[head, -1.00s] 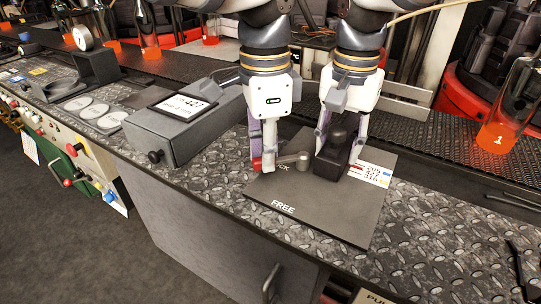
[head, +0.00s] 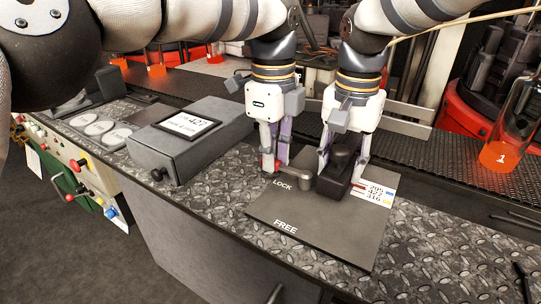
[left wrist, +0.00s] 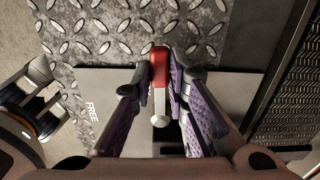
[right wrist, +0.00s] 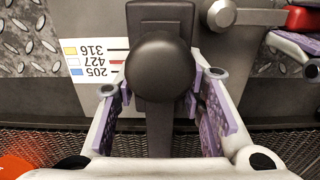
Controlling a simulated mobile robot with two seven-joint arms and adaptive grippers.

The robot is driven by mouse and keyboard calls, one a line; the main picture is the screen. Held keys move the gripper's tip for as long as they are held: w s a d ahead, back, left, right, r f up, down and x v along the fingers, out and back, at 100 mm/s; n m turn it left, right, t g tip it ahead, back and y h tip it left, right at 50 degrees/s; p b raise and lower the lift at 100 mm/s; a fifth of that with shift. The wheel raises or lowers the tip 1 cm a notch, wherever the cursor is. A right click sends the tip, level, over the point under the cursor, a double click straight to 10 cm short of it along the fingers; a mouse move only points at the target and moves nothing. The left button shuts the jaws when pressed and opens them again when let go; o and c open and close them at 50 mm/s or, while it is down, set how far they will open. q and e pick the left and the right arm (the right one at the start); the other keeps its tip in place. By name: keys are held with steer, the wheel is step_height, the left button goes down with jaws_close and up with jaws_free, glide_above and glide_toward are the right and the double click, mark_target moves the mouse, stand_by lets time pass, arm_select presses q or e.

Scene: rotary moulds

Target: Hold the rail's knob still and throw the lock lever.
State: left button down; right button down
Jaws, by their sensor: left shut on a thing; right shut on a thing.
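A flat grey plate (head: 320,225) marked LOCK and FREE lies on the bench. The lock lever has a grey arm (left wrist: 159,105) with a red end (left wrist: 159,65), and its round hub (head: 327,183) shows in the head view. The lever lies on the far side of the LOCK lettering. My left gripper (head: 275,168) is shut on the lever near its red end. A dark knob (right wrist: 158,66) with a round top stands on a black block, the rail part, beside the hub. My right gripper (head: 341,172) is shut on it, one finger on each side. The contact faces are partly hidden.
A grey box with a display (head: 186,125) stands left of the plate. A white label with numbers (head: 376,193) lies at the plate's right edge. A beaker of orange liquid (head: 502,150) stands at the right. The bench's front right is mostly clear.

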arm_select(q)
steer(key=shift+w+m, duration=0.15)
steer(key=shift+m, duration=0.15)
stand_by(0.4)
steer(key=c, duration=1.6)
jaws_free()
steer(key=shift+o, duration=0.2)
step_height(320, 180, up, 8)
steer(key=shift+f, duration=0.2)
steer(key=shift+d, duration=0.1)
arm_select(e)
steer(key=c, duration=1)
jaws_free()
steer(key=shift+o, duration=0.2)
step_height(320, 180, up, 12)
